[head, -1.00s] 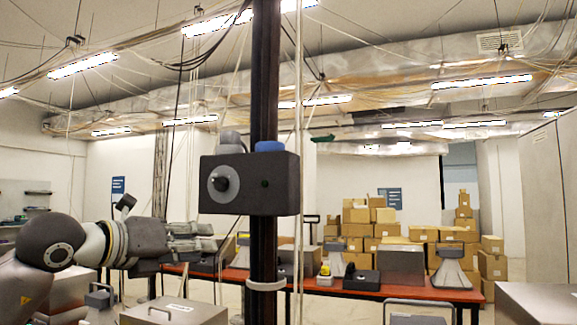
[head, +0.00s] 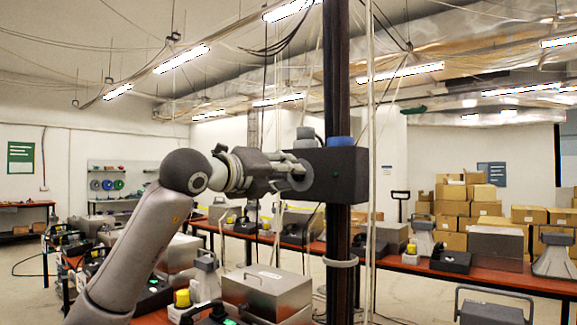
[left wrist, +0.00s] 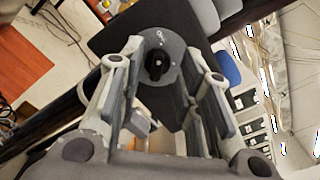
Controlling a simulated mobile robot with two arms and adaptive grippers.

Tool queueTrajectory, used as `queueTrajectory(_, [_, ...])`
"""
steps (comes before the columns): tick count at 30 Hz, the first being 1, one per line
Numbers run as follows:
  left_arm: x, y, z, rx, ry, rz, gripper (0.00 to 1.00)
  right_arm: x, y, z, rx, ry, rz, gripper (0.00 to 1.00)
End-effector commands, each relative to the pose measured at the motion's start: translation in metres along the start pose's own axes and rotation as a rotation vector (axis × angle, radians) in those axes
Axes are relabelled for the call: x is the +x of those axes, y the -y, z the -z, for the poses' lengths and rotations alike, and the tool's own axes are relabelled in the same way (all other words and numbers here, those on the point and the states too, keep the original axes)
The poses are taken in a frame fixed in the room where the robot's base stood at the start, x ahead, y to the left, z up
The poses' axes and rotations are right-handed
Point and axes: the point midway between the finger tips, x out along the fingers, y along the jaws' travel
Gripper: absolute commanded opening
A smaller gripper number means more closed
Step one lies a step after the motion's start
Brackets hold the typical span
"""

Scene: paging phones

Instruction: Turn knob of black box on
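The black box (head: 345,176) is mounted on a dark vertical post, with a grey round dial (head: 301,178) on its left-hand face. My left gripper (head: 293,170) reaches in from the left, its fingers in front of the dial. They hide the knob in the head view. In the left wrist view, the black knob (left wrist: 157,66) sits on the grey dial (left wrist: 158,50). My left gripper (left wrist: 163,58) is open, with one finger on each side of the knob and a gap to it. My right gripper is in neither view.
The dark post (head: 337,90) runs vertically through the box, with thin cables beside it. A blue part (head: 340,141) and a grey part (head: 305,137) are on the box's top. Red tables (head: 485,278) with devices stand behind. Cardboard boxes (head: 470,205) are stacked at the back right.

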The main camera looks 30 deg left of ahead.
Motion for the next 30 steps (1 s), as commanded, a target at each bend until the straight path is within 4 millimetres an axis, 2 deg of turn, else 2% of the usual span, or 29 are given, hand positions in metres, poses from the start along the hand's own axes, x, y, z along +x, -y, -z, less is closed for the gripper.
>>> queueTrajectory(5, [0.013,0.0,0.0,0.0,-0.001,-0.001,0.32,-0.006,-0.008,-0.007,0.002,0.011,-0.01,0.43])
queueTrajectory(13, [0.015,0.0,0.001,0.001,0.0,0.0,0.32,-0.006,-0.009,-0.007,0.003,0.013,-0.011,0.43])
queueTrajectory(14, [0.015,0.0,0.001,0.001,0.0,0.0,0.31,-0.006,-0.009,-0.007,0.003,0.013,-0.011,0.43])
queueTrajectory(21, [0.015,0.0,0.001,0.001,0.0,0.0,0.0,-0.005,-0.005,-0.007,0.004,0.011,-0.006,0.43])
queueTrajectory(30, [0.015,-0.001,0.001,0.013,-0.001,0.0,0.0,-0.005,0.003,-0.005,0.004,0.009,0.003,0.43])
